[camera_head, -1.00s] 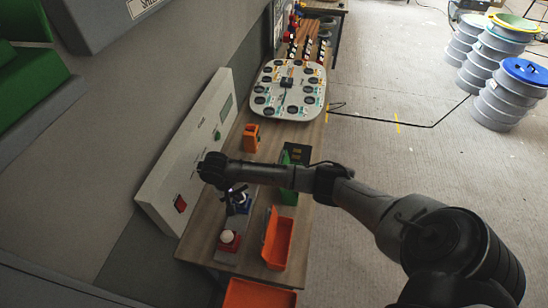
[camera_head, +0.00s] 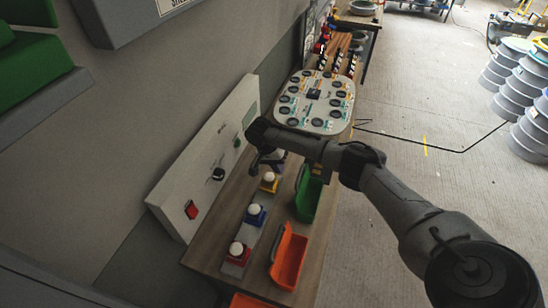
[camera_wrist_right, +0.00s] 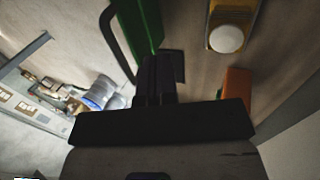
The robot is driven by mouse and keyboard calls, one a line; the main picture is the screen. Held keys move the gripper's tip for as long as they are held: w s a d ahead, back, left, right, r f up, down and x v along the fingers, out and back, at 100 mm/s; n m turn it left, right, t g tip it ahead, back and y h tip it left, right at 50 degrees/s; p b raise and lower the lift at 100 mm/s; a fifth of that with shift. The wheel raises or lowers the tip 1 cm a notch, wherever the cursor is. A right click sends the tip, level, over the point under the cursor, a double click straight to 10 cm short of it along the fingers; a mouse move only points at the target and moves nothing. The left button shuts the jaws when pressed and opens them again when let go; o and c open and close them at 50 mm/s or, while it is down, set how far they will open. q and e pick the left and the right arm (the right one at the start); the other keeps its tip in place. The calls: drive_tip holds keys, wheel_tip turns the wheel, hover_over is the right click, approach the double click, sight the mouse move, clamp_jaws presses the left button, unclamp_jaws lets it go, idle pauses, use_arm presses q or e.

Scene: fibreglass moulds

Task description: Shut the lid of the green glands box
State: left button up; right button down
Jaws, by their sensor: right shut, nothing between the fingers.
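The green glands box (camera_head: 308,198) stands on the bench beyond the orange box. Its inside shows, so it looks open. An upright edge on its left side may be the lid; my arm hides its far end. My right gripper (camera_head: 266,161) is over the bench, left of the box's far end. In the right wrist view the shut, empty fingers (camera_wrist_right: 158,72) point at the bench beside a green panel (camera_wrist_right: 142,22) with a dark loop next to it. I cannot tell whether they touch it. My left gripper is not in view.
An orange open box (camera_head: 290,262) stands nearer on the bench. Yellow, blue and red push buttons, including the blue one (camera_head: 254,215), line up left of the boxes. A white panel (camera_head: 205,172) leans at the wall. A round-cornered board (camera_head: 318,100) lies farther back.

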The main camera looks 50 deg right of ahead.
sight(302, 183)
drive_tip(key=s, duration=0.1)
drive_tip(key=s+d+f+p, duration=0.1)
drive_tip(key=s, duration=0.1)
drive_tip(key=s+p, duration=0.1)
drive_tip(key=shift+s+d+f, duration=0.2)
drive_tip(key=shift+s+f, duration=0.15)
drive_tip(key=shift+f, duration=0.05)
drive_tip(key=shift+r, duration=0.1)
